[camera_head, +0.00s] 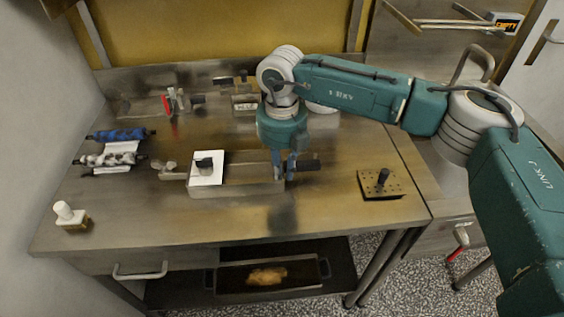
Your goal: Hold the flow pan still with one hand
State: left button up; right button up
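A shallow metal pan (237,188), which I take to be the flow pan, sits in the middle of the steel table. The arm hides what lies just behind. My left gripper is out of view.
A perforated block with a black handle (381,184) stands at right on the table (330,210). Rollers (110,159) and a white-topped piece (70,215) are at left. Small tools stand at the back. A tray (228,282) is on the lower shelf. The front table strip is clear.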

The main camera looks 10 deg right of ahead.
grip_shut()
dwell(0.7)
